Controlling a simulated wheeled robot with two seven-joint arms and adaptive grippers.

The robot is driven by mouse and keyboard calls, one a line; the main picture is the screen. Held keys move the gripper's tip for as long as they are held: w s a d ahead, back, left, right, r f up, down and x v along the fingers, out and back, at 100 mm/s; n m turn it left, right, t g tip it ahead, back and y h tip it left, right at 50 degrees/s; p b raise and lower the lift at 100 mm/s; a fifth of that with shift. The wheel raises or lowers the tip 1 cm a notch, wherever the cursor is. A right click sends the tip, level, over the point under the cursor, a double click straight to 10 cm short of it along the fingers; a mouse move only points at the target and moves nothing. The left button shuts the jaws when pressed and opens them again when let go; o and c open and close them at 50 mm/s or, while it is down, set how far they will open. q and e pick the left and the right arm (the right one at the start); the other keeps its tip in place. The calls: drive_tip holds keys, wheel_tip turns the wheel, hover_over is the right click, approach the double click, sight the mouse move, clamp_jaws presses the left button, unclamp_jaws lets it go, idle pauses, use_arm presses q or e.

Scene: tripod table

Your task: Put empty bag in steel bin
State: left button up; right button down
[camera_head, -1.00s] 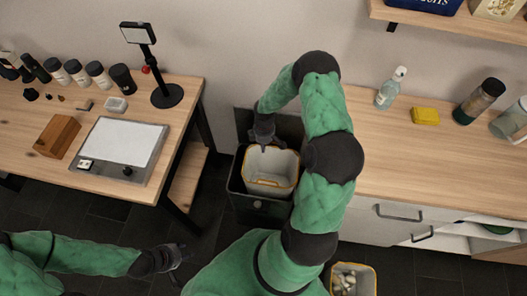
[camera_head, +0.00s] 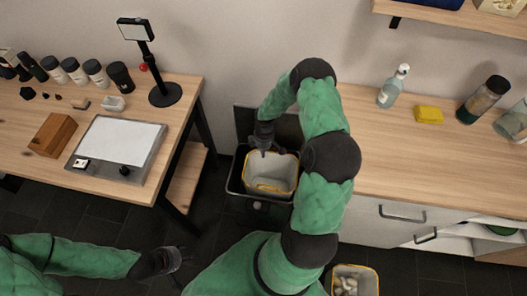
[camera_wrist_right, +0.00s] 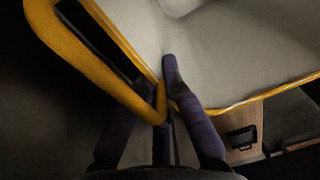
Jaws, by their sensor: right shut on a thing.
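The empty bag (camera_head: 270,171) is pale grey-white with a yellow rim. In the head view it sits upright inside the dark steel bin (camera_head: 234,184), which stands between the table and the counter with its lid raised behind. My right gripper (camera_head: 265,148) is at the bag's far rim. In the right wrist view the gripper (camera_wrist_right: 168,92) is shut on the yellow rim of the bag (camera_wrist_right: 235,50), one finger inside the bag. My left gripper (camera_head: 178,260) hangs low at the left over the floor, apart from everything; its fingers look spread.
A second yellow-rimmed bag (camera_head: 353,280) with pale contents stands on the floor at the bottom. The wooden table (camera_head: 185,115) with a stand and jars is at the left. The counter (camera_head: 400,155) with a spray bottle (camera_head: 393,86) and yellow sponge (camera_head: 428,115) is at the right.

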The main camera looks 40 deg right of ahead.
drive_tip(key=c, duration=1.4)
unclamp_jaws()
wheel_tip(320, 180, up, 13)
drive_tip(key=p, duration=0.5)
drive_tip(key=shift+w+d+r+p, duration=0.15)
drive_tip(key=shift+w+d+p, duration=0.05)
drive_tip(key=shift+d+p, duration=0.1)
drive_tip(key=s+a+f+m+y, duration=0.1)
drive_tip(key=s+a+f+m, duration=0.1)
drive_tip(key=a, duration=0.6)
drive_tip(key=s+a+f+m+y, duration=0.1)
drive_tip(key=s+a+f+m, duration=0.15)
drive_tip(key=a, duration=0.55)
drive_tip(key=s+a+f+m+y, duration=0.1)
drive_tip(key=s+a+f+m, duration=0.15)
drive_tip(key=a, duration=0.55)
drive_tip(key=s+a+m, duration=0.3)
drive_tip(key=s+a, duration=0.3)
drive_tip(key=shift+s+f+t, duration=0.4)
